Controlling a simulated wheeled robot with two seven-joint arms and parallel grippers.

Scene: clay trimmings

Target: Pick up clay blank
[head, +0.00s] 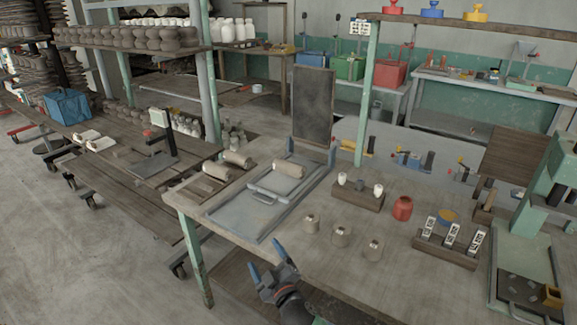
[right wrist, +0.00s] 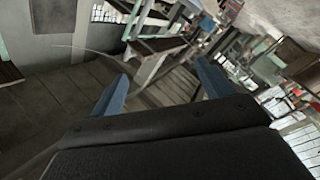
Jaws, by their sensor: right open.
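Several pale brown clay rolls lie at the back left of the workbench; one clay roll (head: 288,168) rests on the grey slab-and-frame fixture (head: 275,187), and two more rolls (head: 238,159) lie to its left. I cannot tell which of these is called the blank. My right gripper (head: 267,262) is open and empty at the bench's front edge, left of the cylinders. Its blue fingers also show apart in the right wrist view (right wrist: 160,85), with nothing between them.
A green machine (head: 540,215) stands at the far right. The bench's front left surface is clear.

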